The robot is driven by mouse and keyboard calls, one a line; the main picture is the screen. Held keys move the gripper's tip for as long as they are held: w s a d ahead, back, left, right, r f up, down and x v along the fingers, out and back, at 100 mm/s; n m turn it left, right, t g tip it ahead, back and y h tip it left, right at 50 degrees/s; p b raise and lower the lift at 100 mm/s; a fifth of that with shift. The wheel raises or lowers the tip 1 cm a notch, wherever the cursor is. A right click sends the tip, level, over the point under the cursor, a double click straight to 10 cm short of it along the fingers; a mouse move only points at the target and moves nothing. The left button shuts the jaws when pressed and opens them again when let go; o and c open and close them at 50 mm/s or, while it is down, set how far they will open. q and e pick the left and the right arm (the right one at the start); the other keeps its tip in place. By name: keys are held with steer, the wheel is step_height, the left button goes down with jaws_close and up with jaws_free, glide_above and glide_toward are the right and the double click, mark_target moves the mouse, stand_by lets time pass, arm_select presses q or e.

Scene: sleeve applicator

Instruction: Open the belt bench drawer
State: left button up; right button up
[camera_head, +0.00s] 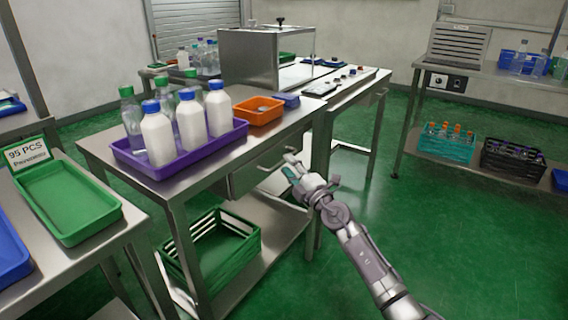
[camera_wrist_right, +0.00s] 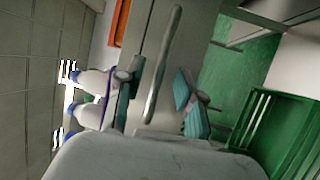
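The belt bench (camera_head: 190,178) is a steel table left of centre in the head view. Its drawer (camera_head: 250,174) is a grey metal front under the top's right side and looks flush with the bench. The drawer's bar handle (camera_wrist_right: 163,65) shows clearly in the wrist view, partly hidden by my gripper in the head view. My right gripper (camera_head: 291,168) is in front of the drawer, near the handle. In the wrist view its teal-padded fingers (camera_wrist_right: 160,102) are apart, with the handle's near end between them in the picture; contact cannot be told. My left gripper is not in view.
On the bench stand a purple tray (camera_head: 153,170) of bottles and an orange bin (camera_head: 258,119). A green crate (camera_head: 232,257) sits on the lower shelf. A side table with a green tray (camera_head: 112,221) is at left. The floor right of the bench is clear.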

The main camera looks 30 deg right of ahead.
mark_target(284, 161)
steer(key=shift+w+r+b, duration=0.15)
steer(key=shift+w+b, duration=0.05)
steer(key=shift+w, duration=0.55)
steer(key=shift+w+r+b, duration=0.1)
steer(key=shift+w+b, duration=0.05)
steer(key=shift+w, duration=0.6)
jaws_close()
